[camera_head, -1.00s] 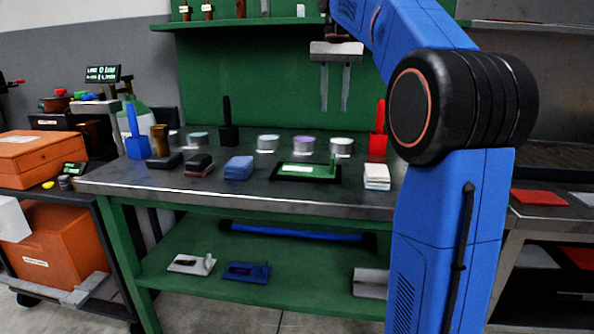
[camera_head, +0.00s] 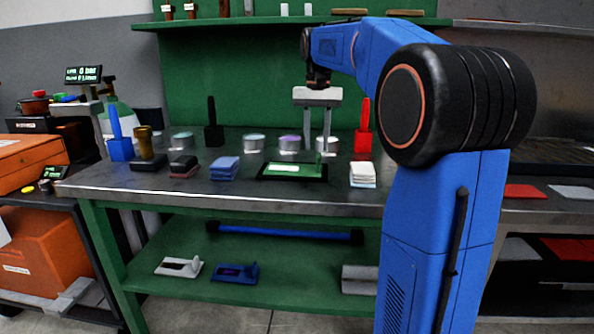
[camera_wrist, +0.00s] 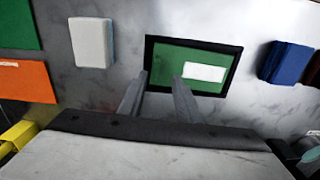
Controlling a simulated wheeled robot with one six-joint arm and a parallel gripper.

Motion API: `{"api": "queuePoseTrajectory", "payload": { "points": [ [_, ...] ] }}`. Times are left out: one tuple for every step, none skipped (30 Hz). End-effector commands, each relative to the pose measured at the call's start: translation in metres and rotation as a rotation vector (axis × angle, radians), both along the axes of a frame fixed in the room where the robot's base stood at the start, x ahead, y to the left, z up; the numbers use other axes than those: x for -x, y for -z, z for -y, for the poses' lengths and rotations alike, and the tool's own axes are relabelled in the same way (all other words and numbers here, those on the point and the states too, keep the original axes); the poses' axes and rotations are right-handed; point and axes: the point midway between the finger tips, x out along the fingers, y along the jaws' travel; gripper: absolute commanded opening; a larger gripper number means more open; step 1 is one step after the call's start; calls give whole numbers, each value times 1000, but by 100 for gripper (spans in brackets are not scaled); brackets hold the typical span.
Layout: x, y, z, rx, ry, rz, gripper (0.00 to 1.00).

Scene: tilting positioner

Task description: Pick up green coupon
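A flat green plate with a white label, which looks like the green coupon (camera_head: 316,170), lies in a black-rimmed tray (camera_head: 262,177) on the bench. A small green upright piece stands at its right end. The plate also shows in the wrist view (camera_wrist: 210,60), in the upper middle. My gripper (camera_head: 316,148) hangs fingers down over the bench, near the plate's right part. In the wrist view my gripper (camera_wrist: 160,80) has its two fingers apart, with nothing seen between them. The fingertips overlap the plate's left end there; their height above it is hard to tell.
A white stack (camera_head: 362,174) stands right of the tray, a blue stack (camera_head: 224,168) left. Round tins (camera_head: 254,143) and a red upright-handled holder (camera_head: 363,143) stand behind. The wrist view shows another green sheet (camera_wrist: 18,25) and an orange sheet (camera_wrist: 25,82) at left.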

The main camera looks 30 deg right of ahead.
Motion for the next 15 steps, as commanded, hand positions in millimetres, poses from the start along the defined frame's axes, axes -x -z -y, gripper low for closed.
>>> {"api": "queuePoseTrajectory", "payload": {
  "points": [
    [0, 2, 0, -1, 0, -1, 31],
    [1, 4, 0, -1, 0, -1, 31],
    [1, 6, 1, 0, 0, -2, 31],
    [2, 9, 1, 0, 0, -1, 31],
    [2, 12, 2, -1, 1, -1, 31],
    [4, 18, 2, 0, 1, -2, 31],
    [4, 22, 3, 0, 1, -2, 31],
    [5, 26, 3, 0, 1, -1, 31],
    [6, 32, 4, 0, 0, -2, 31],
    [6, 36, 4, 0, 0, -2, 31],
    [6, 40, 4, -1, 0, -1, 31],
    [6, 44, 4, -1, 0, -1, 31],
    [6, 47, 4, -1, 0, -1, 31],
    [6, 49, 4, -1, 0, -1, 31],
    [6, 51, 4, -1, 0, -1, 31]
  ]
}}
